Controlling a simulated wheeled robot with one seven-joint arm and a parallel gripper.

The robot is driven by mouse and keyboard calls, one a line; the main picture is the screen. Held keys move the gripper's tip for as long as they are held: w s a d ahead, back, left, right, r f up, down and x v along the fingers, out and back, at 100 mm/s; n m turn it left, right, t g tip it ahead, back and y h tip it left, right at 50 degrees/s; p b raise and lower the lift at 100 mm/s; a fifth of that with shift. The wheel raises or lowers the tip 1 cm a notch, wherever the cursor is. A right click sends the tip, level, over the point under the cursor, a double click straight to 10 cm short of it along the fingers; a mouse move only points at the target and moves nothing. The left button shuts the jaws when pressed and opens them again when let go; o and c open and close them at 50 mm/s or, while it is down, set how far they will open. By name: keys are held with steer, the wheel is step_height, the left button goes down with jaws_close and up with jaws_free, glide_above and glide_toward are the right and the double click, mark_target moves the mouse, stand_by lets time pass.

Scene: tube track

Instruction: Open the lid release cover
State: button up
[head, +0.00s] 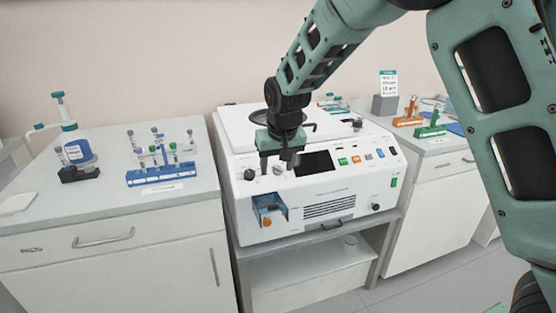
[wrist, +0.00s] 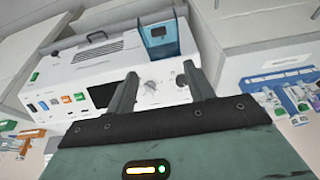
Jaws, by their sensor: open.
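The white machine (head: 310,185) stands on a grey stand between two cabinets. On the lower left of its front is a clear blue cover (head: 271,207), with an orange round part (head: 267,223) at its lower edge. The cover also shows in the wrist view (wrist: 158,40), at the top; I cannot tell whether it is fully shut. My gripper (head: 279,167) is open and empty, pointing down near the machine's upper front edge, above the cover and apart from it. In the wrist view its two fingers (wrist: 160,70) are spread, with nothing between them.
A black knob (head: 249,174), a dark screen (head: 314,163) and coloured buttons (head: 355,159) lie close to my gripper. A blue rack of tubes (head: 162,176) stands on the left cabinet. Orange and green racks (head: 431,131) stand on the right one.

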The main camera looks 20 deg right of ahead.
steer(key=shift+v, duration=1.1)
steer(key=s+a+n+g+y, duration=0.15)
steer(key=s+a, duration=0.25)
steer(key=s, duration=0.4)
steer(key=s+a+n+g, duration=0.1)
steer(key=s+a+n, duration=0.15)
steer(key=s, duration=0.65)
steer(key=s+f+n+g, duration=0.1)
steer(key=s+n, duration=0.2)
steer(key=s, duration=1.6)
steer(key=shift+s+n+h, duration=0.25)
steer(key=shift+n+h, duration=0.05)
steer(key=shift+h, duration=0.15)
steer(key=shift+f, duration=0.2)
